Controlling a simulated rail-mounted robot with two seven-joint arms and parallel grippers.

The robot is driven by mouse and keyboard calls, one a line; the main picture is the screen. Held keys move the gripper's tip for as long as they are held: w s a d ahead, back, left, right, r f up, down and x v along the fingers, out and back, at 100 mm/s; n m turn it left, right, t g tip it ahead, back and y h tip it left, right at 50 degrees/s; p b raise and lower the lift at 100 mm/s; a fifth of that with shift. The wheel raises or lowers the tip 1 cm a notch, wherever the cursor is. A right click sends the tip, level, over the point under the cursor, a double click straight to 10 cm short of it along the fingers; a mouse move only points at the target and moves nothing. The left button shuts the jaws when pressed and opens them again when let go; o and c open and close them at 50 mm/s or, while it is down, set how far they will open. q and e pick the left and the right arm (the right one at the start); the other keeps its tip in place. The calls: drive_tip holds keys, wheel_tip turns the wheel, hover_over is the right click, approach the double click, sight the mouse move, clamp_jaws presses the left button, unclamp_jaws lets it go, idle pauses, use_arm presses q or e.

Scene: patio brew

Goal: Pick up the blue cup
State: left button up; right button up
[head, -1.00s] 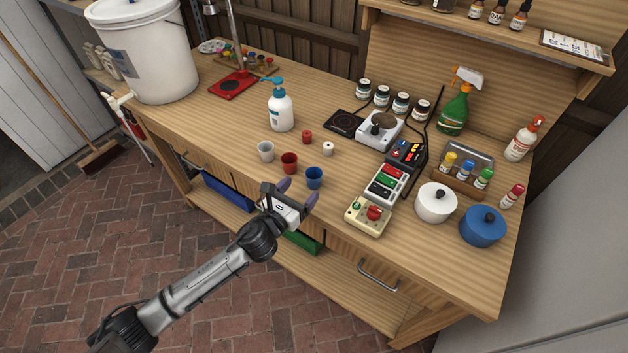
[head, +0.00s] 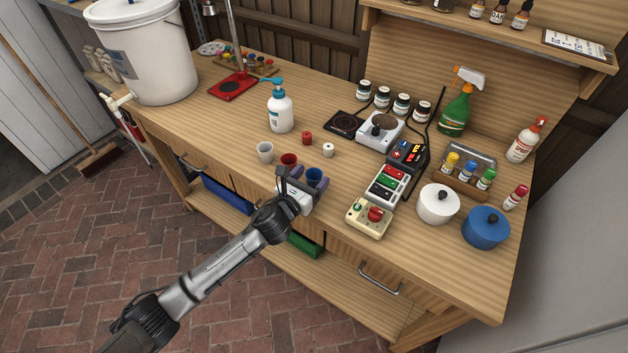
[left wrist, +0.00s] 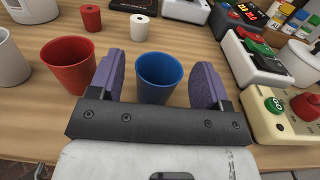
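The blue cup (head: 314,174) stands upright near the front edge of the wooden bench, partly hidden by my left gripper (head: 299,180) in the head view. In the left wrist view the blue cup (left wrist: 159,75) sits between the two purple finger pads of my left gripper (left wrist: 165,85). The fingers are open, with a gap on each side of the cup; the left pad is close to it. My right gripper is in neither view.
A red cup (left wrist: 69,64) stands close beside the left finger, with a white cup (head: 265,152) farther left. A control box with a red button (head: 369,217) stands to the right.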

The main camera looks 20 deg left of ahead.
use_arm(q)
drive_tip(key=c, duration=0.8)
drive_tip(key=shift+r, duration=0.15)
